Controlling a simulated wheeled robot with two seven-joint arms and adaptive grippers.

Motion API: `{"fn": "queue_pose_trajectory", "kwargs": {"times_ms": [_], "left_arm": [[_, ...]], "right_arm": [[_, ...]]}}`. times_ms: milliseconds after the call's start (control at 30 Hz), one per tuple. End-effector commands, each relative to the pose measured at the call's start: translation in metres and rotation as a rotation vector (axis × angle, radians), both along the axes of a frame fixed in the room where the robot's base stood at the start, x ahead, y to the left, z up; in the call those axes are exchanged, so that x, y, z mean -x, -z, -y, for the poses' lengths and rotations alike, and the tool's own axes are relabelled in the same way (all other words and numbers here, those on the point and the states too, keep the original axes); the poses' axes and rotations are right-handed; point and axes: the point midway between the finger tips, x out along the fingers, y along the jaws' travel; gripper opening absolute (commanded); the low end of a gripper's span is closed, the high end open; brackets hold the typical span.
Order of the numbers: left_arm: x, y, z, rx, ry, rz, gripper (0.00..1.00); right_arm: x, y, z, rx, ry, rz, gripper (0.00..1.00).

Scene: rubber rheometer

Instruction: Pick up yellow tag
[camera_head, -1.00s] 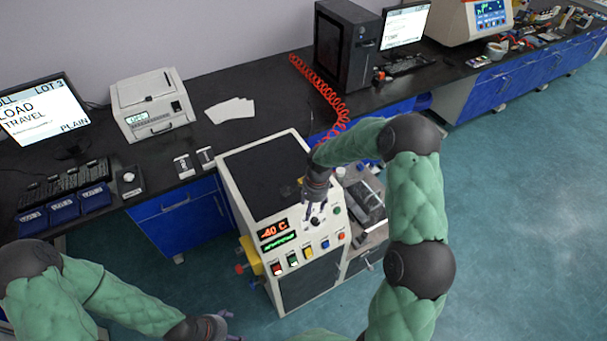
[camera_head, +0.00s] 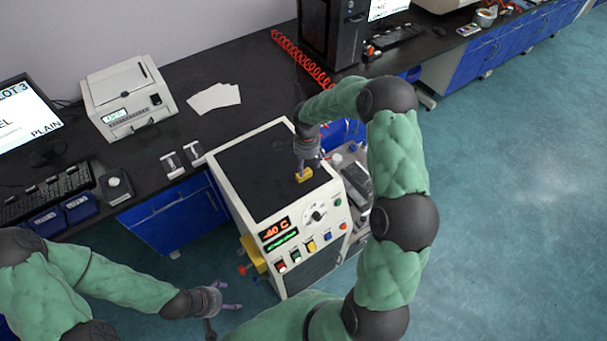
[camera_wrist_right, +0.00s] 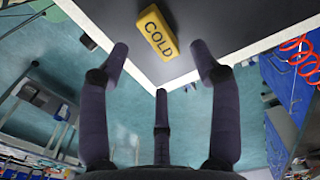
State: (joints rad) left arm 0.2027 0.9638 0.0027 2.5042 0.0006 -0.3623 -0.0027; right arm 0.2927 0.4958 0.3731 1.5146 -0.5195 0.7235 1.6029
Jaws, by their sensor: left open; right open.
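The yellow tag (camera_head: 304,175) is a small block on the black top of the white cabinet machine (camera_head: 262,170), near its right edge. In the right wrist view the tag (camera_wrist_right: 158,32) reads "COLD" and lies ahead of the fingertips, roughly midway between them. My right gripper (camera_head: 309,163) is above and just behind the tag in the head view; its fingers (camera_wrist_right: 160,70) are spread and empty, and the tag appears apart from them. My left gripper (camera_head: 232,295) is open and empty at the lower left, in front of the machine.
The machine's front carries a red display, a dial (camera_head: 315,214) and coloured buttons. A black bench (camera_head: 190,85) behind holds a white instrument (camera_head: 128,97), white papers (camera_head: 214,97) and a keyboard (camera_head: 45,192). A red coiled hose (camera_head: 300,58) runs behind my right arm.

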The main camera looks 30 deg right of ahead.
Motion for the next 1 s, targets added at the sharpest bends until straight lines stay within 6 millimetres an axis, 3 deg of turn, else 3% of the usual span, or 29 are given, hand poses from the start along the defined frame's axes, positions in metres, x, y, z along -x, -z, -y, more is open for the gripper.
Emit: {"fn": "queue_pose_trajectory", "kwargs": {"times_ms": [233, 500, 833, 867, 1000], "left_arm": [[-0.001, -0.002, 0.0, 0.0, 0.0, 0.001, 0.8], [-0.001, -0.006, 0.0, 0.0, 0.0, 0.001, 0.8], [-0.001, -0.006, 0.0, 0.0, 0.0, 0.001, 0.8], [-0.001, -0.006, 0.0, 0.0, 0.0, 0.001, 0.8], [-0.001, -0.006, 0.0, 0.0, 0.0, 0.001, 0.8]], "right_arm": [[0.002, 0.017, -0.003, 0.0, -0.003, -0.002, 0.63], [0.004, 0.052, -0.007, -0.001, -0.001, -0.001, 0.63], [0.004, 0.059, -0.007, -0.001, -0.001, 0.001, 0.63], [0.004, 0.059, -0.007, -0.001, -0.001, 0.001, 0.61], [0.004, 0.059, -0.008, -0.001, -0.002, 0.001, 0.21]]}}
